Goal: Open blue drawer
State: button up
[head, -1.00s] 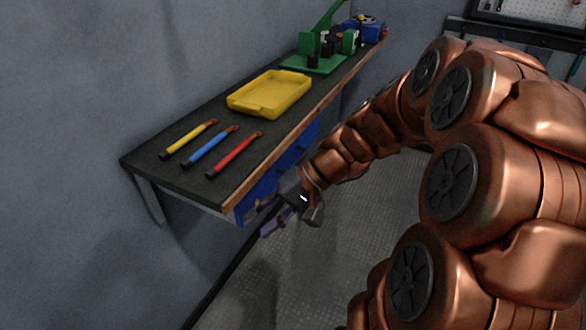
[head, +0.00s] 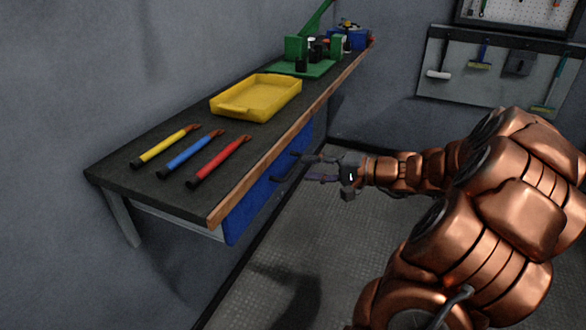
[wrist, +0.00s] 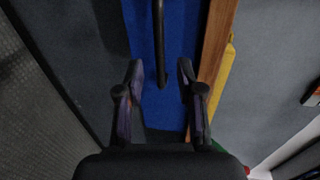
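The blue drawer (head: 243,215) is under the front edge of the workbench in the head view, and its front appears shut. Its blue front (wrist: 141,40) also fills the upper middle of the wrist view. A dark bar handle (wrist: 158,40) runs along that front. My gripper (head: 300,167) is open and empty, its fingers pointing at the drawer front. In the wrist view the end of the handle lies between the two fingertips (wrist: 162,70), with a gap on each side. I cannot tell how far the fingertips are from the drawer front.
The dark workbench (head: 120,172) has a wooden front edge (head: 262,163) just above the drawer. On it are yellow, blue and red-handled tools, a yellow tray (head: 258,98) and a green fixture (head: 305,68). The floor (head: 370,225) in front is clear.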

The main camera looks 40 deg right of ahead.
aim_at(294, 165)
jog(key=shift+x, duration=2.65)
grip_shut()
